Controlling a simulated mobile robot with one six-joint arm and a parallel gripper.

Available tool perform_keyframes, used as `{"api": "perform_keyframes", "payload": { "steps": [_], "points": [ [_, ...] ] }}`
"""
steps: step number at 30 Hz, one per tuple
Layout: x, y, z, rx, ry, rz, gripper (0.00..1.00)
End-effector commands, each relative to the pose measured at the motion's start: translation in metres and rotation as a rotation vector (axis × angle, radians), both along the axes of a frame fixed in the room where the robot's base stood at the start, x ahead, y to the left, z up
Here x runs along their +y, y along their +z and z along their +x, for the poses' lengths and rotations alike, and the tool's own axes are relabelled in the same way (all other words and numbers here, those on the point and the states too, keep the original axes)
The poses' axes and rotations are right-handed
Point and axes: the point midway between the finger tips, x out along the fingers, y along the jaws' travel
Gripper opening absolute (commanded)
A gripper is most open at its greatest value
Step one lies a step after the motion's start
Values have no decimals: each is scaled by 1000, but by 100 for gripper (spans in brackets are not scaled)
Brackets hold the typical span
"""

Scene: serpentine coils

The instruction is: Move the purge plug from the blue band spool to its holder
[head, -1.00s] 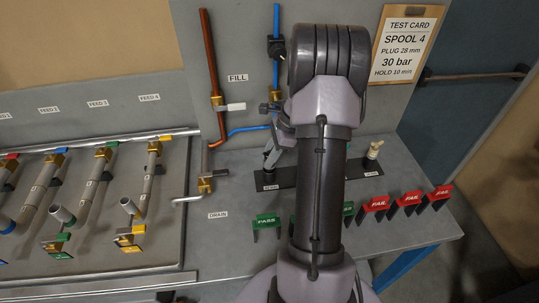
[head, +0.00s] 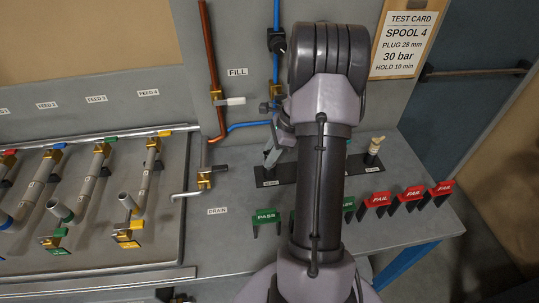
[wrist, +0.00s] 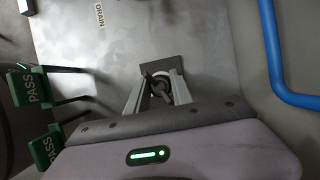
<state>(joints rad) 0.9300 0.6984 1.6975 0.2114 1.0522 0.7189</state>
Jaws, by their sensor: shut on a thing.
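My gripper (wrist: 160,88) is shut on the purge plug (wrist: 160,84), a dark round piece seen between the two grey fingers in the wrist view. In the head view my gripper (head: 271,157) is low over the left end of the dark holder strip (head: 286,172), partly behind my arm. The strip's end (wrist: 152,65) shows just beyond the plug in the wrist view. Whether the plug touches or sits in the holder cannot be told. The blue band spool (head: 7,222) is only partly in view at the far left edge.
Another plug with a beige top (head: 375,148) stands at the strip's right end. Green PASS tags (head: 266,216) and red FAIL tags (head: 376,199) stand along the front. A blue pipe (head: 247,126) and the drain valve (head: 206,177) are close on the left. Bench around the DRAIN label is clear.

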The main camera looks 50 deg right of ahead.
Motion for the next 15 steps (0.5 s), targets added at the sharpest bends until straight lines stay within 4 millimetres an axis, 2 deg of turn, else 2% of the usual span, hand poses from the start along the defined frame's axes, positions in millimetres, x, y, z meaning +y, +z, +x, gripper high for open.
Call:
{"api": "perform_keyframes", "payload": {
  "steps": [1, 4, 5, 13, 15],
  "points": [
    [1, -3, -1, 5, 2, 3, 31],
    [1, -3, -1, 4, 2, 2, 51],
    [1, -3, -1, 4, 2, 2, 53],
    [1, -2, -1, 3, 2, 2, 53],
    [-1, 4, -2, 3, 1, 1, 53]
  ]
}}
